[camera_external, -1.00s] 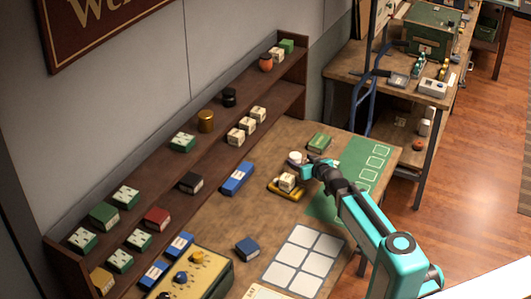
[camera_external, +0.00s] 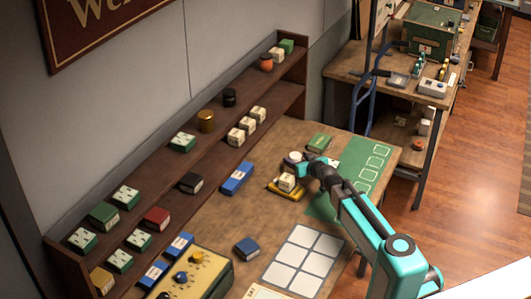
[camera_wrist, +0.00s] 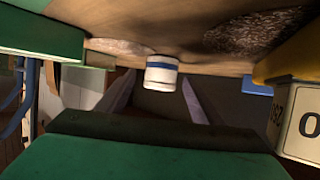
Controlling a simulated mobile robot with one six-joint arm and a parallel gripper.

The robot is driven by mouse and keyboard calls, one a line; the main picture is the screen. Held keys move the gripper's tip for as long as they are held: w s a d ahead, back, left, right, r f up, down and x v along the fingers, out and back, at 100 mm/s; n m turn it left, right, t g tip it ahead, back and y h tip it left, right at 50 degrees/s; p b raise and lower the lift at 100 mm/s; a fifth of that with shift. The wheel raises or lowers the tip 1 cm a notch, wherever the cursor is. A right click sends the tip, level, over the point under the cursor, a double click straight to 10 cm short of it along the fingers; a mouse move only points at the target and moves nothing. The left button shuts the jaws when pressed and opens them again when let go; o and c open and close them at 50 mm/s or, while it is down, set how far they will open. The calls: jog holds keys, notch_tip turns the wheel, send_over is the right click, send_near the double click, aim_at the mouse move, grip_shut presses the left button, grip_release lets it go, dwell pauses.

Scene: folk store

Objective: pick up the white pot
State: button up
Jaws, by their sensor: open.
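The white pot (camera_external: 295,157) stands on the wooden table, near the green book and the green mat. In the wrist view the pot (camera_wrist: 161,74) is white with a blue band and lies between the two grey fingers. My gripper (camera_external: 306,165) is low over the table, right at the pot's near side, and it partly hides the pot in the outside view. In the wrist view my gripper (camera_wrist: 156,95) is open, with a finger on each side of the pot and visible gaps. I cannot tell how deep the pot is between the fingers.
A cream block (camera_external: 287,181) on a yellow scale-like base (camera_external: 283,192) stands close to my gripper; the block (camera_wrist: 302,122) is at the wrist view's right edge. A green book (camera_external: 319,143) lies behind the pot. The green mat (camera_external: 372,150) lies to the right.

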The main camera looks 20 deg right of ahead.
jog(key=shift+x, duration=1)
jog(key=shift+c, duration=0.4)
jog(key=c, duration=1.1)
